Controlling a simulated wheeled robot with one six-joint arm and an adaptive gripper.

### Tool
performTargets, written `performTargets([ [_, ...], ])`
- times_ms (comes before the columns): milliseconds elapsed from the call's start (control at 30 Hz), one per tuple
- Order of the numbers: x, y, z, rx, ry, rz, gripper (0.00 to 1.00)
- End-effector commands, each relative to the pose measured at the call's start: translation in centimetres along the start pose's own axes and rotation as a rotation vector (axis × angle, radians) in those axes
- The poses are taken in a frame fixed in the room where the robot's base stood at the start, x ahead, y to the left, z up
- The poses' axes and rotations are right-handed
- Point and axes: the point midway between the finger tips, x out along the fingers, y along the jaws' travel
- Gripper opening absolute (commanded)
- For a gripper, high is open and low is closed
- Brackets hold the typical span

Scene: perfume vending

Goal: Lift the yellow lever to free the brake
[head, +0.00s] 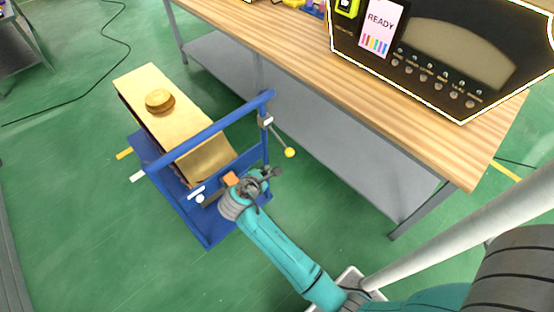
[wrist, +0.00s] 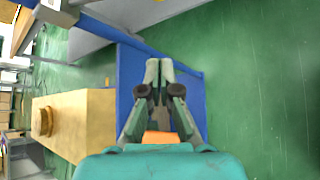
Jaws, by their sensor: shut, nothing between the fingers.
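The lever is a thin grey rod with a yellow ball knob (head: 290,152). It slants down and to the right from a pivot near the top of the right post of a blue frame (head: 207,131). My gripper (head: 274,172) is just below and left of the knob in the head view, apart from it, beside the post. In the wrist view my gripper (wrist: 159,68) has its fingertips together and empty, over the blue base plate (wrist: 126,75). I cannot make out the lever in the wrist view.
A tan box (head: 150,100) with a round knob lies on the blue cart; it also shows in the wrist view (wrist: 75,120). A workbench (head: 290,60) with a grey lower shelf stands behind and right of the lever. Green floor (head: 330,215) is open in front of the bench.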

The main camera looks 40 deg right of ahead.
Motion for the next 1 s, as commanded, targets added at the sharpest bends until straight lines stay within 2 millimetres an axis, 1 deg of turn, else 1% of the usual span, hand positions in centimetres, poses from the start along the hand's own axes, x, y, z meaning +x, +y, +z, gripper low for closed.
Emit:
performTargets([
  [167,1.9,-0.1,0.1,0.001,-0.001,-0.003,0.00],
  [300,4.4,0.0,0.1,0.002,-0.001,-0.003,0.00],
  [500,7.4,0.0,0.1,0.002,-0.001,-0.002,0.00],
  [733,10.0,0.0,0.1,0.002,0.000,-0.001,0.00],
  [1000,8.9,0.0,2.7,0.003,0.000,0.001,0.00],
])
